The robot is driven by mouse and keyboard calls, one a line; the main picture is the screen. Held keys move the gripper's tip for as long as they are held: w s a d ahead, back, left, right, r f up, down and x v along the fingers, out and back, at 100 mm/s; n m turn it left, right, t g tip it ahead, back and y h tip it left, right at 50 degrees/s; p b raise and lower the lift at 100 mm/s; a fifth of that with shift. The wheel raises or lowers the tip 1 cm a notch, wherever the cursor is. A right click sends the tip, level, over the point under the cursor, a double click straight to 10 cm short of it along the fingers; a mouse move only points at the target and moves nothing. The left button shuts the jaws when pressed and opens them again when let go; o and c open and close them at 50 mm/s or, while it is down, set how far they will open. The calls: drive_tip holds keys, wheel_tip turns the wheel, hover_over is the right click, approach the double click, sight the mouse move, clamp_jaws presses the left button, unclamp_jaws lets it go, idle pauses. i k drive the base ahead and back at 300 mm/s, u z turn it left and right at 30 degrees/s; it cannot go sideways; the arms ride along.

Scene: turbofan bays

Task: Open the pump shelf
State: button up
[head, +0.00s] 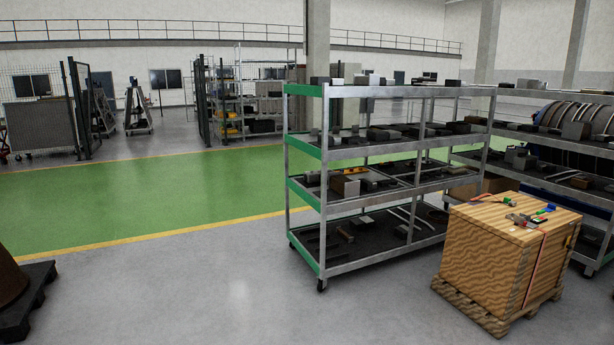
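A wheeled metal shelf rack (323,215) with green end panels stands right of the middle in the head view. Its several open tiers hold grey and dark parts, boxes and rods. A second, similar rack (575,195) stands at the right edge, partly cut off. No label shows which of them is the pump shelf, and I see no door or drawer front on either. My gripper is not in view.
A strapped wooden crate (490,262) on a pallet stands in front of the racks, with small tools on top. A dark pallet (25,300) with a brown object is at the lower left. The grey floor (180,290) and green lane (130,200) are clear.

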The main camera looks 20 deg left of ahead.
sight(347, 186)
drive_tip(key=u, duration=1.65)
drive_tip(key=i, duration=3.65)
